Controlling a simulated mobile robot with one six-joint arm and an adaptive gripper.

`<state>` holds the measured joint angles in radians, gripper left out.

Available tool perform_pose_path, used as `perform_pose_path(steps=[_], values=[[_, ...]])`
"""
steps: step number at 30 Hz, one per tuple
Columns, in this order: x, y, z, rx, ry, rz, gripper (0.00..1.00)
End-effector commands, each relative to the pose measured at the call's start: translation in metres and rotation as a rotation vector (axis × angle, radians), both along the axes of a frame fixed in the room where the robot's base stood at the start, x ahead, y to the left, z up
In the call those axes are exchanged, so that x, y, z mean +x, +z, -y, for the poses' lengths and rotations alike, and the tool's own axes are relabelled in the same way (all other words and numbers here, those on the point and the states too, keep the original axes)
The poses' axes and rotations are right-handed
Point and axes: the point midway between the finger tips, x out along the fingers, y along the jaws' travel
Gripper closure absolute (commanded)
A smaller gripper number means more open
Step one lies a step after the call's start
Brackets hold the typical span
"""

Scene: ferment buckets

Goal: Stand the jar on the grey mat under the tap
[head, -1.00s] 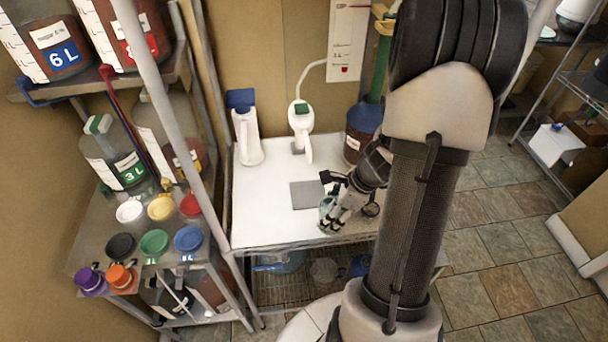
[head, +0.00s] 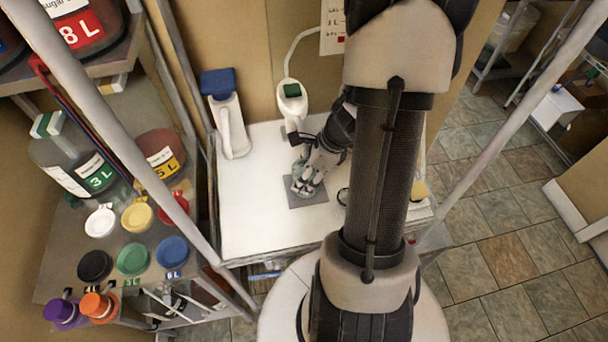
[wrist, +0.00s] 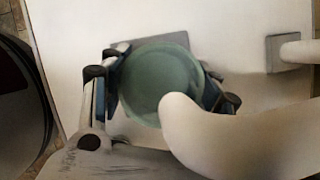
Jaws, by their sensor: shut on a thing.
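The jar (head: 298,172) is a small greenish vessel, seen from above as a round green disc in the wrist view (wrist: 155,85). My gripper (head: 307,180) is shut on it, with one finger on each side in the wrist view (wrist: 160,92). The jar is over the grey mat (head: 312,198), whose edges show around it in the wrist view (wrist: 121,47). I cannot tell whether its bottom touches the mat. The tap (head: 292,100) is white with a green top. Its curved white body covers the jar's lower right edge in the wrist view (wrist: 205,135).
A white jug-like container with a blue top (head: 230,120) stands left of the tap. The white table (head: 245,225) is clear at front left. A shelf at left holds bottles and coloured lids (head: 132,258).

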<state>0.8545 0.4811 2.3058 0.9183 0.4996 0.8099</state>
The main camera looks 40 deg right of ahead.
Motion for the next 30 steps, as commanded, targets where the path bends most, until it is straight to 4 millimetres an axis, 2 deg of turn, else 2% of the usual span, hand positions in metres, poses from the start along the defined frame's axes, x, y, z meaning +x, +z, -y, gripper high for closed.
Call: perform_pose_path(steps=[1,8,13,14,22,30], values=[[-0.0001,-0.0051,0.0002,-0.001,-0.002,0.002,0.78],[0.0000,-0.0021,0.0002,-0.001,-0.002,0.002,0.78],[0.0000,-0.0072,0.0002,-0.001,-0.002,0.002,0.78],[-0.0002,-0.0064,0.0001,-0.001,-0.002,0.002,0.41],[-0.0002,-0.0058,0.0000,-0.001,-0.002,0.002,0.23],[-0.0002,-0.0058,0.0001,-0.001,-0.002,0.002,0.23]])
